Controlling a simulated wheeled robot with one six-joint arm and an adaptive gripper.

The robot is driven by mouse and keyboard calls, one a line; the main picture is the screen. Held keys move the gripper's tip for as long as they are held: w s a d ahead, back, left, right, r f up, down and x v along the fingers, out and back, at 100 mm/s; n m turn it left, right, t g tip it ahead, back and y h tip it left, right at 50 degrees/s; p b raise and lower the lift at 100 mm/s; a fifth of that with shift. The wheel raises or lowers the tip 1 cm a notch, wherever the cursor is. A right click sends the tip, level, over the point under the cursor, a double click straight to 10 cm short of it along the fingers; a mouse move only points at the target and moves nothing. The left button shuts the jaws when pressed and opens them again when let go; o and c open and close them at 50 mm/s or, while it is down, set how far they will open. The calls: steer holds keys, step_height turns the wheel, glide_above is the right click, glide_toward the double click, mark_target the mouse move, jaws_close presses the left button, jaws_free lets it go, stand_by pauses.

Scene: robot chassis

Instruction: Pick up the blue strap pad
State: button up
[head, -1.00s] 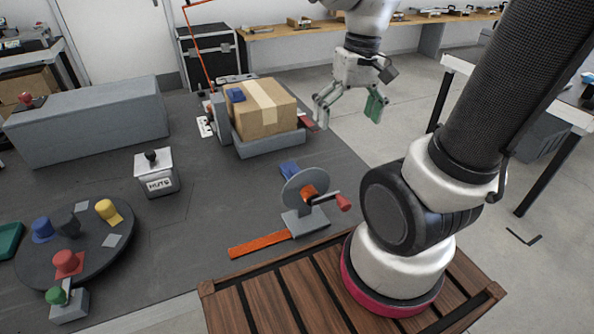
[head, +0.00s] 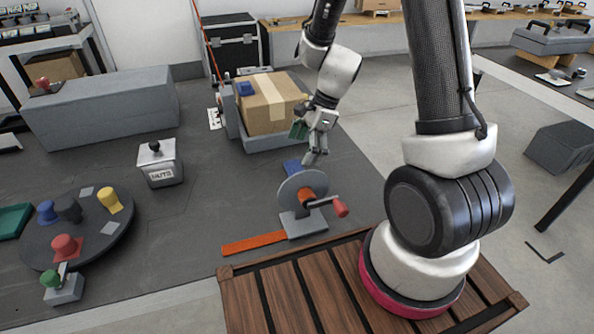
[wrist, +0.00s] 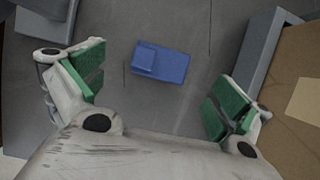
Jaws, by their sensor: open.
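A blue strap pad (head: 292,166) lies on the dark deck behind the crank wheel, which partly hides it in the head view. In the wrist view the pad (wrist: 172,65) lies flat, with a raised block at its left end. My gripper (head: 308,143) hangs pointing down above and beside the pad, near the box's right front corner. In the wrist view my gripper (wrist: 158,88) is open and empty, its green finger pads wide to either side of the blue pad.
The taped cardboard box (head: 280,118) stands in a grey cradle (head: 270,144) close to my gripper. The crank wheel (head: 300,192) with its red handle stands in front of the pad. An orange strap (head: 253,243) lies at the front. A nuts box (head: 159,165) stands left; deck between is clear.

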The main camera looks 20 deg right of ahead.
mark_target(295, 164)
steer(key=x, duration=0.5)
steer(key=shift+w+a+f, duration=0.15)
steer(key=shift+w+f, duration=0.1)
steer(key=shift+f, duration=0.15)
steer(key=c, duration=0.9)
